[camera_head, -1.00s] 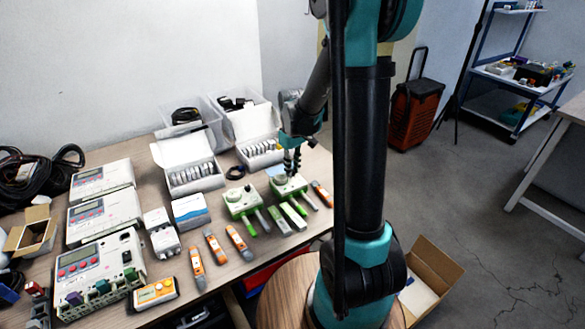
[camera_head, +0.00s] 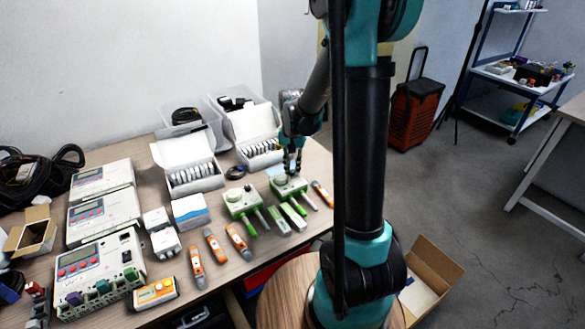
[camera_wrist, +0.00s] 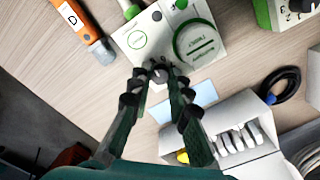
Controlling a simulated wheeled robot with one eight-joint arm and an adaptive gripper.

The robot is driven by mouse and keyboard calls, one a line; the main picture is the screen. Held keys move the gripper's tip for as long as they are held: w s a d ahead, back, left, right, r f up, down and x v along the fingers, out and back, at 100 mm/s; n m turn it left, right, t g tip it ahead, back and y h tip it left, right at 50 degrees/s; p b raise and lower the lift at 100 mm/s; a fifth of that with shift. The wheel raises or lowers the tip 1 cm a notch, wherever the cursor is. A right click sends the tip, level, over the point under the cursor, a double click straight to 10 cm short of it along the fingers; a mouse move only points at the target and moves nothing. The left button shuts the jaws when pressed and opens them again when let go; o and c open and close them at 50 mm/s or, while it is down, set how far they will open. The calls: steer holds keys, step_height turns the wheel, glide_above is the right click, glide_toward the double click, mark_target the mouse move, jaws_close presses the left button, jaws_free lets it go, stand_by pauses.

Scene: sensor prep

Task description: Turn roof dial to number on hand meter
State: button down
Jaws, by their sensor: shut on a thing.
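A white-and-green device (camera_head: 287,188) sits on the wooden table. In the wrist view its top (camera_wrist: 135,45) carries a round cap (camera_wrist: 197,42) with a green ring, and a small grey dial (camera_wrist: 159,75) with dark marks by it. My gripper (camera_wrist: 161,72) is shut on this dial, with one fingertip on each side. In the head view my gripper (camera_head: 292,166) points down at the device. The fingertips partly hide the dial and its marks. An orange hand meter labelled D (camera_wrist: 82,25) lies beside the device. I cannot read a number on any meter.
A second white-and-green device (camera_head: 240,201) stands to the left. Several orange meters (camera_head: 215,246) lie in front. A white open box (camera_head: 258,146) with small white packs stands close behind my gripper. Larger white instruments (camera_head: 98,272) fill the table's left side.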

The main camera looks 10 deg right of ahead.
steer(key=m, duration=1.3)
steer(key=shift+m, duration=0.4)
steer(key=m, duration=1.2)
steer(key=shift+m, duration=0.4)
steer(key=c, duration=1.4)
jaws_free()
